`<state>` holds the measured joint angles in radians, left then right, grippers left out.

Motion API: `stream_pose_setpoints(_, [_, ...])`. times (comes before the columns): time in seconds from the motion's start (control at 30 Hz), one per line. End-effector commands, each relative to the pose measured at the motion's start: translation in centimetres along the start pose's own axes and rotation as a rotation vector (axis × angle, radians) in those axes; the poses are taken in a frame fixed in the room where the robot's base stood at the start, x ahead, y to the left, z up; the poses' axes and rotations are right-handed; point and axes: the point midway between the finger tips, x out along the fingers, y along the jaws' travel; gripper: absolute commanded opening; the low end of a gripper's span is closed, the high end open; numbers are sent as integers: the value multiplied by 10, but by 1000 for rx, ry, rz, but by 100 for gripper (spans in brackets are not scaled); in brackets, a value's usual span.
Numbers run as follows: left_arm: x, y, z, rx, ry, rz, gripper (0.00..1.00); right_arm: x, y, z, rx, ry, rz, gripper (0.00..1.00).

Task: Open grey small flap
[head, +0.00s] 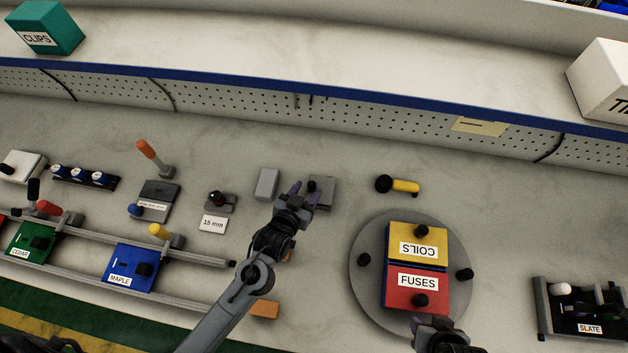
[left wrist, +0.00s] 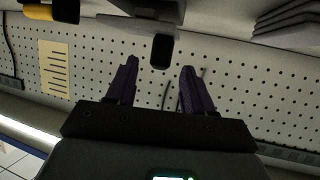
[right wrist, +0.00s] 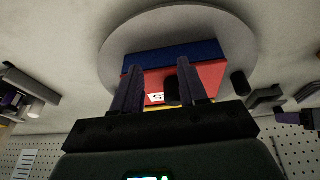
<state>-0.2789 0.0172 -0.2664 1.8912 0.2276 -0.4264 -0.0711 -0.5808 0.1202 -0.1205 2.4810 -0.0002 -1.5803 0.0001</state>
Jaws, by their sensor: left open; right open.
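A small grey flap (head: 325,193) with a black knob (head: 312,186) lies on the bench, right of a plain grey block (head: 266,184). My left gripper (head: 304,194) is open, its purple fingers at the knob. In the left wrist view the black knob (left wrist: 161,50) shows just beyond and between the two open fingertips (left wrist: 160,68), with no clear contact. The flap is partly hidden by the gripper, and I cannot tell whether it is raised. My right gripper (right wrist: 160,85) is open at the black knob (right wrist: 172,90) of the red FUSES box.
A round grey turntable (head: 365,290) carries the yellow COILS box (head: 405,239) and red FUSES box (head: 400,297). A yellow-handled tool (head: 405,186) lies right of the flap. The 15 mm block (head: 213,223) stands left. A pegboard wall (head: 370,113) rises behind.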

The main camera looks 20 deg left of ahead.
Motion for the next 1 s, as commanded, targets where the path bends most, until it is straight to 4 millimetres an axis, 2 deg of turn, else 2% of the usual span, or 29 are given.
stream_pose_setpoints(0.1, [21,0,0,0,2,-1,52,4,0,1,0,0,0,43])
stream_pose_setpoints(0.33, [47,0,0,-1,0,-1,52,7,0,2,1,1,1,43])
stream_pose_setpoints(0.53, [56,0,0,-1,0,0,52,8,0,2,1,1,1,43])
stream_pose_setpoints(0.8, [57,0,0,0,0,0,52,8,0,2,1,0,0,43])
stream_pose_setpoints(0.87, [57,0,0,-1,0,0,45,8,0,2,1,0,0,43])
stream_pose_setpoints(1.0, [57,0,0,0,0,0,23,8,0,2,1,0,0,43])
